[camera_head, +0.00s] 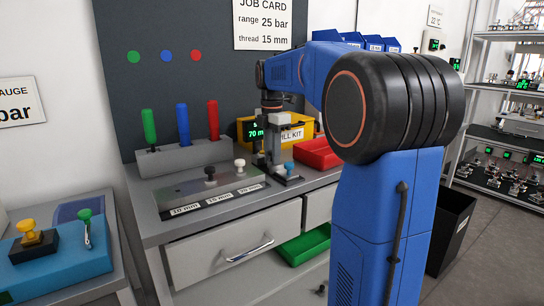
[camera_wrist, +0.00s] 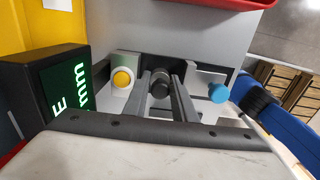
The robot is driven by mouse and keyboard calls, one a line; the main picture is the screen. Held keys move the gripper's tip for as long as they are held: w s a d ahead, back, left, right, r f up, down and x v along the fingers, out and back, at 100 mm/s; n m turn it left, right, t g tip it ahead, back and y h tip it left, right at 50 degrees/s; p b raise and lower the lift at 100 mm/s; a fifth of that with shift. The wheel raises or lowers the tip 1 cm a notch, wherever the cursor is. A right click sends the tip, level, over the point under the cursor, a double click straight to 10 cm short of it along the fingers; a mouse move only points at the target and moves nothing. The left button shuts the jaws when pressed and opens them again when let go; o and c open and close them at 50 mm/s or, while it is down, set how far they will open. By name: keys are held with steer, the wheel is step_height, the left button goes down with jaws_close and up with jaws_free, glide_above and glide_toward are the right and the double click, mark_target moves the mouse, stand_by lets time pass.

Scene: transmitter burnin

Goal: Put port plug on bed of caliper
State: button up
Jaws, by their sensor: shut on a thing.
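My gripper (camera_wrist: 163,106) is shut on a dark port plug (camera_wrist: 160,86), which shows between its fingers in the wrist view. The caliper has a black display (camera_wrist: 66,97) with green digits, a pale block with a yellow button (camera_wrist: 122,79) left of the plug, and a pale block with a blue knob (camera_wrist: 218,92) right of it. The plug is between these blocks; whether it touches the bed is unclear. In the head view my gripper (camera_head: 274,165) is low over the caliper, beside its blue knob (camera_head: 288,167), and the held plug is not clearly visible.
A plate (camera_head: 170,195) labelled 10, 15 and 20 mm lies left of the caliper, with a black plug (camera_head: 210,173) and a white plug (camera_head: 239,164) on it. A rack (camera_head: 183,158) of coloured-handled tools, a yellow kit box (camera_head: 298,131) and a red tray (camera_head: 318,154) stand close by.

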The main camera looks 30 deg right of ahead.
steer(key=o, duration=0.8)
steer(key=shift+r, duration=0.1)
step_height(320, 180, up, 12)
steer(key=s+a+f+m+t, duration=0.1)
steer(key=s+a+f+m, duration=0.4)
steer(key=s+f, duration=0.4)
steer(key=s+a+f+m+t, duration=0.2)
steer(key=s+a+f+m, duration=0.3)
steer(key=s+f, duration=0.5)
steer(key=s+a+f+m+t, duration=0.1)
steer(key=s+a+f+m, duration=0.4)
steer(key=s+f+m, duration=0.3)
steer(key=s+f, duration=0.2)
steer(key=s, duration=0.1)
steer(key=shift+a+t, duration=0.4)
steer(key=shift+s+r, duration=0.1)
